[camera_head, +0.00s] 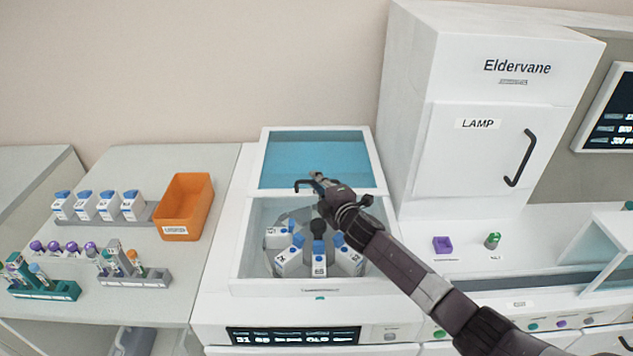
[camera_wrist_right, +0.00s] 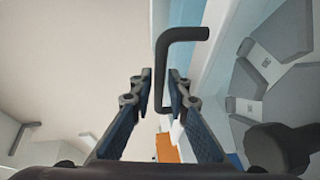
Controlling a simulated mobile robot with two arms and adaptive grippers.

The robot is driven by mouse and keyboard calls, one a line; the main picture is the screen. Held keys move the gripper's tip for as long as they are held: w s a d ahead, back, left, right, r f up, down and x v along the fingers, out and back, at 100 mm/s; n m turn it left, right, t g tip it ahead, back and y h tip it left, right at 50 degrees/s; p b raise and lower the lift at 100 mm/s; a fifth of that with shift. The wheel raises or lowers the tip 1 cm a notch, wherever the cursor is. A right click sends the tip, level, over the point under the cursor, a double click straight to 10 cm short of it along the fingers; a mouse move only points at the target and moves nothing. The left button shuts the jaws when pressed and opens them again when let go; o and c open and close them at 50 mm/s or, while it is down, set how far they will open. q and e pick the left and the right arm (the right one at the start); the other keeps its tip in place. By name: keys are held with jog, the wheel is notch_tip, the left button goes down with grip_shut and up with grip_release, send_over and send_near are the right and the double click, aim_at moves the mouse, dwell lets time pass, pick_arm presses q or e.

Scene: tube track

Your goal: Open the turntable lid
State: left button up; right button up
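The turntable lid (camera_head: 315,150) is a white frame with a blue see-through panel. It stands raised at the back of the turntable box, and the bay below is uncovered. Its dark bar handle (camera_head: 304,184) is near the lid's lower edge. My right gripper (camera_head: 320,182) is at this handle. In the right wrist view the handle (camera_wrist_right: 161,70) runs between the two fingertips of the right gripper (camera_wrist_right: 160,78), which close in on both sides of it. The turntable holds several white bottles with blue caps (camera_head: 319,258) around a dark knob (camera_head: 318,228). My left gripper is not in view.
The tall white lamp cabinet (camera_head: 410,110) stands close to the right of the box. An orange bin (camera_head: 186,207), a row of white bottles (camera_head: 108,207) and tube racks (camera_head: 45,288) are on the left counter. My right arm crosses the front right.

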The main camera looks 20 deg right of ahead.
jog(key=shift+s+d, duration=0.1)
jog(key=shift+s, duration=0.4)
jog(key=v, duration=1.1)
jog(key=shift+r, duration=0.1)
